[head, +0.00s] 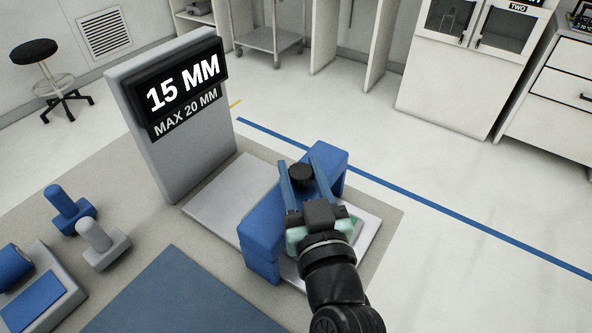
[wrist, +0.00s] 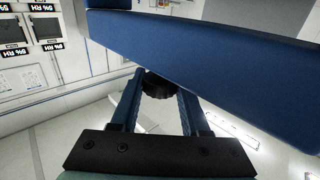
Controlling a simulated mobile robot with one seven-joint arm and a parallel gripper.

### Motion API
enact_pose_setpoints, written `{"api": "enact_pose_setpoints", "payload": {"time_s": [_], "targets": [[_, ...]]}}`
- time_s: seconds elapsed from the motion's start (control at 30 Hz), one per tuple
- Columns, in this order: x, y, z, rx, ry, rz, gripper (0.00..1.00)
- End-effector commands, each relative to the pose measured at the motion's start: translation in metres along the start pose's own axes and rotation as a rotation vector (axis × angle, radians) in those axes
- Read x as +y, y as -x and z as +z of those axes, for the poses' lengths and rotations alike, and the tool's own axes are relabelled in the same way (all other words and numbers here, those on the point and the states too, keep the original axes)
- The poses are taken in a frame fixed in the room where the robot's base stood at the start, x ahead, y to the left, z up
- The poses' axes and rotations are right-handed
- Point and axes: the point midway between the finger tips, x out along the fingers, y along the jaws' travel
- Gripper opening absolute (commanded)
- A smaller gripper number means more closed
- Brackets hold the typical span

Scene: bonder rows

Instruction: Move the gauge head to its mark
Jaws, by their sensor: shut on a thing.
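A gauge stand holds a grey upright panel with a black display (head: 183,88) reading "15 MM" and "MAX 20 MM". A blue beam-like block (head: 262,222) spans the pale base plate (head: 215,205) in front of it; it also crosses the upper wrist view (wrist: 210,55). A round black knob (head: 300,174) sits at the block, and I take it as part of the gauge head. My gripper (head: 301,168) is shut on this knob, one blue finger on each side, as the wrist view also shows (wrist: 158,85). I cannot make out a mark; my arm and the block hide part of the plate.
A blue pegged piece (head: 70,210) and a white pegged piece (head: 102,243) stand at left, beside a grey holder with blue parts (head: 40,295). A blue mat (head: 180,295) lies in front. White cabinets (head: 465,80) stand behind open floor.

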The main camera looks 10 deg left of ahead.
Motion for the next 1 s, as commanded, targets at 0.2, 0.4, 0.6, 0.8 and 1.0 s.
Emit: {"api": "enact_pose_setpoints", "payload": {"time_s": [0.2,0.4,0.6,0.8,1.0], "targets": [[0.004,0.002,0.003,-0.008,0.002,0.008,0.64],[0.003,0.001,0.002,-0.005,0.001,0.006,0.76],[0.002,0.002,0.002,-0.004,0.001,0.005,0.76],[0.002,0.022,0.003,-0.006,0.004,0.006,0.76],[0.003,0.061,0.005,-0.008,0.004,0.009,0.76]]}}
